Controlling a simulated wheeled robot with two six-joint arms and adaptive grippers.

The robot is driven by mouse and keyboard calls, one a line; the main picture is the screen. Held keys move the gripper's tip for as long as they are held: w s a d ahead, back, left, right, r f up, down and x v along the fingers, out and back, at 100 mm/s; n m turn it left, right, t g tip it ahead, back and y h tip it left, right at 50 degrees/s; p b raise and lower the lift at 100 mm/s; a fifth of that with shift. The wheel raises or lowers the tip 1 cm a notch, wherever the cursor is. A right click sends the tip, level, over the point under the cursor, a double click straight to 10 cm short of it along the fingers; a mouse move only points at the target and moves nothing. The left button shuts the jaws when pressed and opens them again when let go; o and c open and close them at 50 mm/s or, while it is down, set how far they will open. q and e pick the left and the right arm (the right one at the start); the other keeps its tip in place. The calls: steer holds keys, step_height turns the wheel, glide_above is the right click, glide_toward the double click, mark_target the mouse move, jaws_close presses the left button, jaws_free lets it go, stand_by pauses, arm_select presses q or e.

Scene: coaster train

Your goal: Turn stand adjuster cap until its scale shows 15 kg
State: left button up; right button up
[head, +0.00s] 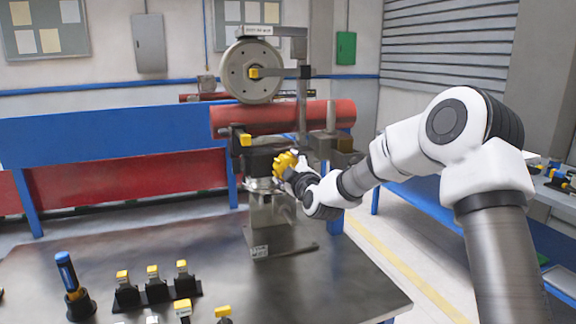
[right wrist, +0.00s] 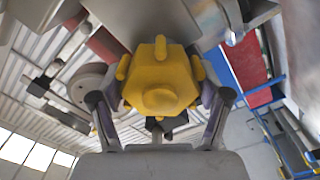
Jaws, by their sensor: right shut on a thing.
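The yellow lobed adjuster cap (head: 286,164) sits on the side of the metal stand (head: 272,215) on the table. My right gripper (head: 294,172) reaches it from the right and is shut on it. In the right wrist view the cap (right wrist: 160,78) fills the middle, with a finger of my right gripper (right wrist: 160,105) on each side of it. The scale and its reading cannot be made out in either view. My left gripper is not in view.
A grey wheel (head: 250,72) and a red cylinder (head: 270,119) stand above the cap. A blue-handled tool (head: 66,272) and several small black holders with yellow tops (head: 153,285) stand at the table's front left. The table's right front (head: 340,290) is clear.

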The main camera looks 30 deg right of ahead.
steer(key=n+p, duration=0.2)
steer(key=n, duration=0.4)
steer(key=shift+r+p, duration=0.2)
steer(key=shift+p, duration=0.2)
steer(key=n+p, duration=0.2)
steer(key=n, duration=0.3)
steer(key=shift+p, duration=0.3)
steer(key=shift+n+p, duration=0.4)
steer(key=shift+n, duration=0.8)
steer(key=o, duration=1.1)
steer(key=shift+f, duration=0.1)
steer(key=shift+o, duration=0.2)
steer(key=v, duration=1.2)
